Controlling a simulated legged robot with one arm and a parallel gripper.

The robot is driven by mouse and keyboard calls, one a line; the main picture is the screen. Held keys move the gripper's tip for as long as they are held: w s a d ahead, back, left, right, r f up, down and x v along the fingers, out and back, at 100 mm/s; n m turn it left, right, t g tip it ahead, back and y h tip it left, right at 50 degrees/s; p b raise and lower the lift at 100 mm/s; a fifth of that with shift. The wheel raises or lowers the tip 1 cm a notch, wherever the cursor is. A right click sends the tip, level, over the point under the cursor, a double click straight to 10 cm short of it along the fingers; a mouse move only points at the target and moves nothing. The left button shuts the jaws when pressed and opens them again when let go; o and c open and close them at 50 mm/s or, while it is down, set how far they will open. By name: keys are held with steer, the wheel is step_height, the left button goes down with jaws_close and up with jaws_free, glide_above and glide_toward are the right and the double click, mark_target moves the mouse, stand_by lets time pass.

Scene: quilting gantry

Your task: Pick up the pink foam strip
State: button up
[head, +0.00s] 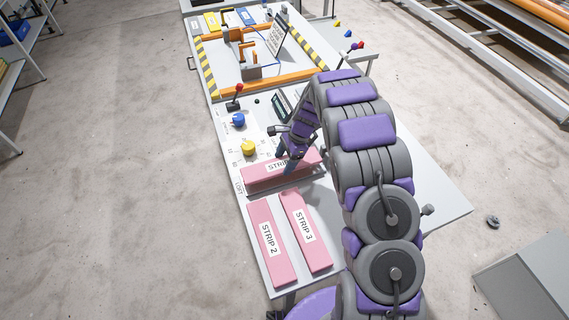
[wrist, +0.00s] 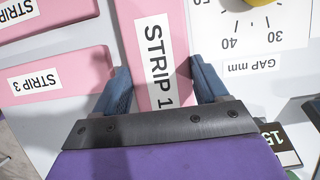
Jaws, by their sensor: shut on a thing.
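A pink foam strip labelled STRIP 1 (head: 256,176) lies across the table near the dial panel in the head view. It also shows in the wrist view (wrist: 151,25), running between my fingers. My gripper (head: 284,168) is shut on this strip, with one blue finger on each side of it in the wrist view (wrist: 163,83). Two more pink strips lie side by side nearer the front edge: STRIP 2 (head: 262,217) and STRIP 3 (head: 297,206). I cannot tell whether the held strip is clear of the table.
The table (head: 415,180) carries a yellow knob (head: 248,148), a blue knob (head: 238,120) and a red-tipped lever (head: 236,96). Behind them stands an orange frame with a sign (head: 277,37) and yellow-black striped edges. Bare tabletop lies to the right of my arm.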

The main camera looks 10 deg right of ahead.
steer(key=s, duration=0.5)
steer(key=s+d+r, duration=0.1)
steer(key=s, duration=0.4)
steer(key=s+d+p, duration=0.1)
steer(key=s, duration=0.5)
steer(key=shift+r, duration=0.25)
